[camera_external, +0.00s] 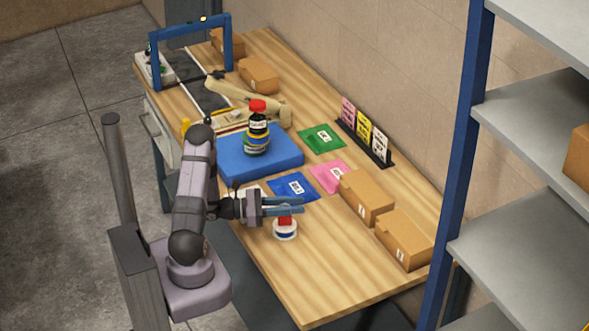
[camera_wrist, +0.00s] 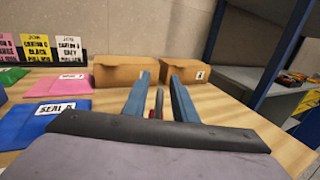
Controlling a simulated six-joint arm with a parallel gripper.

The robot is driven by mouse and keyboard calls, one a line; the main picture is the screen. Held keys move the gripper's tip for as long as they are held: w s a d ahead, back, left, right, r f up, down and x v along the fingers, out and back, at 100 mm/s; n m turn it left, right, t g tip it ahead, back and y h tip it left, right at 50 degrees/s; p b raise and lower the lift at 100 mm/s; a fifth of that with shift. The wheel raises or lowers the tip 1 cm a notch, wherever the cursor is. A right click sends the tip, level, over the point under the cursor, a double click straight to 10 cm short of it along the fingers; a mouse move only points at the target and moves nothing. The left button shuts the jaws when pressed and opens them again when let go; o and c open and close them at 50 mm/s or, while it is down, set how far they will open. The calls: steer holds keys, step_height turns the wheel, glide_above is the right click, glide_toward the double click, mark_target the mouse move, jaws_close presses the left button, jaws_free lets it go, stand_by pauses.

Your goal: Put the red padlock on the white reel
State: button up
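The red padlock (camera_external: 285,221) sits at the top of the white reel (camera_external: 285,236), directly below my fingers, and appears to rest on it. The reel is white with a dark blue band and stands on the wooden table. My gripper (camera_external: 301,206) is level above the padlock, with its two blue fingers apart. In the wrist view, my gripper (camera_wrist: 158,78) shows a gap on both sides of the narrow upright part of the padlock (camera_wrist: 159,101). The padlock's lower part and the reel are hidden there behind the gripper body.
Two cardboard boxes (camera_external: 367,197) (camera_external: 404,238) stand along the right edge. Blue (camera_external: 292,187), pink (camera_external: 330,177) and green (camera_external: 321,138) packets lie nearby. A bottle (camera_external: 257,128) stands on a blue platform (camera_external: 270,168). The table's front end (camera_external: 310,295) is clear.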

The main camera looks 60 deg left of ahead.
steer(key=shift+r, duration=0.1)
steer(key=shift+r, duration=0.2)
steer(key=b+v, duration=0.3)
steer(key=v, duration=0.9)
steer(key=shift+f, duration=0.2)
